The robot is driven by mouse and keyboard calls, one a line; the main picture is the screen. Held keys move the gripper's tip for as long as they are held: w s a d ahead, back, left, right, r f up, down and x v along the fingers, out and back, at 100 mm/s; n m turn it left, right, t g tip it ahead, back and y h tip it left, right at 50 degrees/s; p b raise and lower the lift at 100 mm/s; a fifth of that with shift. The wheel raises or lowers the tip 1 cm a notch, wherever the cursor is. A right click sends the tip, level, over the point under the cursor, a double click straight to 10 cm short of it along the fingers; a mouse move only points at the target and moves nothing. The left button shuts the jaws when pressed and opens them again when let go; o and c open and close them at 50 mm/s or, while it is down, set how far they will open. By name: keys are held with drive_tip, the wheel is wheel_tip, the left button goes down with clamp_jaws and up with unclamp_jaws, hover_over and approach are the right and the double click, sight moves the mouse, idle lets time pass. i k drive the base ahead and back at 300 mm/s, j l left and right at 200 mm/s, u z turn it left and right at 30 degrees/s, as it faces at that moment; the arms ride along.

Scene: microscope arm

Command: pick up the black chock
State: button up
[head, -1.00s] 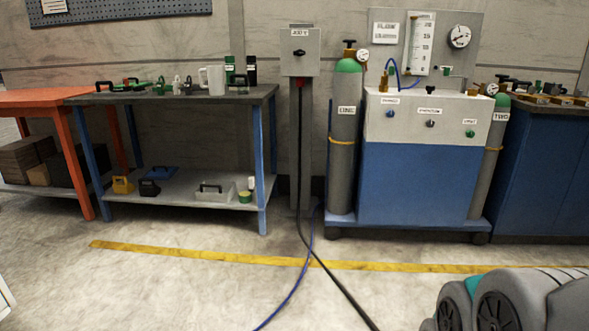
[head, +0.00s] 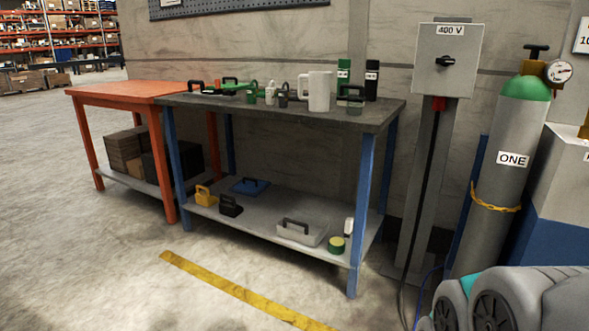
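A black chock (head: 231,206) with a handle on top sits on the lower shelf (head: 265,228) of the blue-legged workbench (head: 372,118), toward its left front. A similar yellow chock (head: 205,196) sits just left of it, and a blue handled item (head: 249,187) lies behind it. My gripper is not in view. Grey parts of my own arm (head: 500,300) show at the bottom right.
The lower shelf also holds a clear handled box (head: 302,231) and a green-yellow roll (head: 336,245). An orange table (head: 130,90) stands left. Gas cylinder ONE (head: 502,160) and a 400 V post (head: 427,180) stand right. The floor in front is clear, with a yellow line (head: 235,287).

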sight(231, 210)
drive_tip(key=i+j+u, duration=0.6)
drive_tip(key=i, duration=0.4)
drive_tip(key=i+j, duration=0.15)
drive_tip(key=j, duration=0.25)
drive_tip(key=i+j+u, duration=0.1)
drive_tip(key=j, duration=0.25)
drive_tip(key=i+l+u, duration=0.15)
drive_tip(key=i+l, duration=0.5)
drive_tip(key=i, duration=0.2)
drive_tip(key=i+l+u, duration=0.15)
drive_tip(key=i+l, duration=0.6)
drive_tip(key=i, duration=0.05)
